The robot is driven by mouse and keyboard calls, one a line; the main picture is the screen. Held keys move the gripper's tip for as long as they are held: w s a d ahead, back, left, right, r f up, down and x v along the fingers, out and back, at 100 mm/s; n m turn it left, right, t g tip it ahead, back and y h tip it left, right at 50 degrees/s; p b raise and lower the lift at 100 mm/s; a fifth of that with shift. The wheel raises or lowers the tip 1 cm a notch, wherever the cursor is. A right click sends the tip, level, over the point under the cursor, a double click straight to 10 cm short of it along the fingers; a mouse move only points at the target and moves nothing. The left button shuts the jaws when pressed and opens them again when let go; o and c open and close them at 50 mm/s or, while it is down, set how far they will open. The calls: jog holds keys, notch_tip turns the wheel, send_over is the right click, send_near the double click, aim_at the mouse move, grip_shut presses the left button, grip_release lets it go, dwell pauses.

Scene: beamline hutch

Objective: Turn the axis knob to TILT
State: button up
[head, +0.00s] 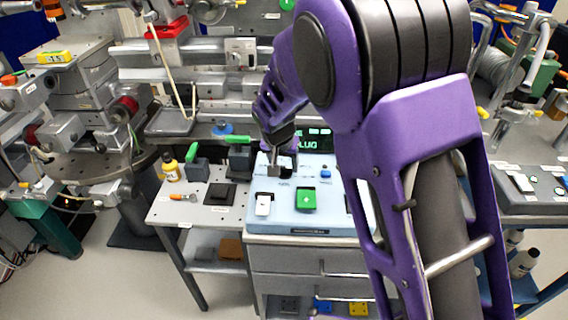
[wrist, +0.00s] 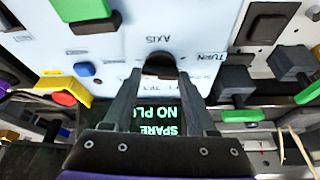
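The axis knob (wrist: 160,64) is dark and round on the pale blue control panel (wrist: 195,20), beside the upside-down label AXIS. In the wrist view my gripper (wrist: 160,76) is open, with one finger on either side of the knob. I cannot tell whether the fingers touch it. Small lettering near the knob is partly covered by the fingers, so its setting cannot be read. In the head view my gripper (head: 275,165) is down at the panel's back left, and the knob is not clearly seen there.
A dark display (head: 313,141) with green text stands behind the panel. A white switch (head: 263,205), a green switch (head: 306,199) and a small blue knob (head: 325,173) are on the panel. A yellow bottle (head: 171,168) and a black pad (head: 220,194) are on the bench to the left.

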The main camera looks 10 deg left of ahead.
jog(key=c, duration=0.5)
jog(key=shift+n, duration=0.5)
jog(key=shift+d+r+n+y, duration=0.1)
jog(key=shift+d+n+y, duration=0.1)
jog(key=shift+n+y, duration=0.6)
jog(key=n+g+y+p, duration=0.1)
jog(key=n+p, duration=0.2)
jog(key=n, duration=0.2)
jog(key=shift+w+d+r, duration=0.1)
jog(key=n+g+y+p, duration=0.1)
jog(key=n+p, duration=0.2)
jog(key=n, duration=0.1)
jog(key=shift+w, duration=0.1)
jog(key=shift+n+g+y+p, duration=0.5)
jog(key=shift+n+g+p, duration=0.4)
jog(key=shift+n, duration=1.2)
jog(key=shift+f, duration=0.2)
